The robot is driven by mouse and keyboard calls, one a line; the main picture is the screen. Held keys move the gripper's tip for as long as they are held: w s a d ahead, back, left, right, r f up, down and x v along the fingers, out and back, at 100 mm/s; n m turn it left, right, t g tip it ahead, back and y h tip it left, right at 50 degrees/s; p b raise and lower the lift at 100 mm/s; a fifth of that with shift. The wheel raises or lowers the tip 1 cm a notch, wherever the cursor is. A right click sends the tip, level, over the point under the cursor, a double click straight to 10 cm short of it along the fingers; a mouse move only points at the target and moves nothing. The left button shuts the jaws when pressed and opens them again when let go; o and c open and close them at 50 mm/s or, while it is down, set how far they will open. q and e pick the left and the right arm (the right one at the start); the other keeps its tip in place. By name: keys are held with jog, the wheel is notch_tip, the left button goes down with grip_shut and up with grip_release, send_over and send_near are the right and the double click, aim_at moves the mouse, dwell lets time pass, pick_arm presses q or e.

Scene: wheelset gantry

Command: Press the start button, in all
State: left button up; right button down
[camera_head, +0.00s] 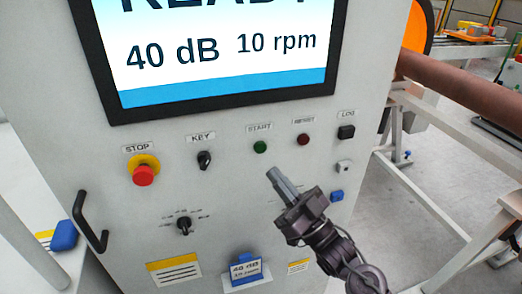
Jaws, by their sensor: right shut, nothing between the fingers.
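The start button (260,147) is a small round green button under the START label on the grey control panel (225,185). My right gripper (272,172) comes in from the lower right. Its fingers are shut with nothing between them, and the tips point up and left, just below the green button in the picture. A gap shows between the tips and the button; the depth to the panel is hard to tell. My left gripper is out of the view.
Beside the start button are a dark red RESET button (303,140), a key switch (204,160) and a red STOP button (143,174). A screen (215,50) above reads 40 dB and 10 rpm. A black handle (88,222) sticks out at left. A brown axle (455,85) lies at right.

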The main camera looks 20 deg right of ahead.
aim_at(267, 159)
jog(key=shift+w+a+b, duration=0.1)
jog(key=shift+w+b, duration=0.6)
jog(key=shift+w, duration=2.4)
jog(key=shift+w, duration=0.1)
jog(key=shift+w, duration=0.3)
jog(key=shift+w, duration=0.4)
jog(key=shift+s, duration=0.2)
dwell(0.3)
jog(key=shift+s, duration=0.65)
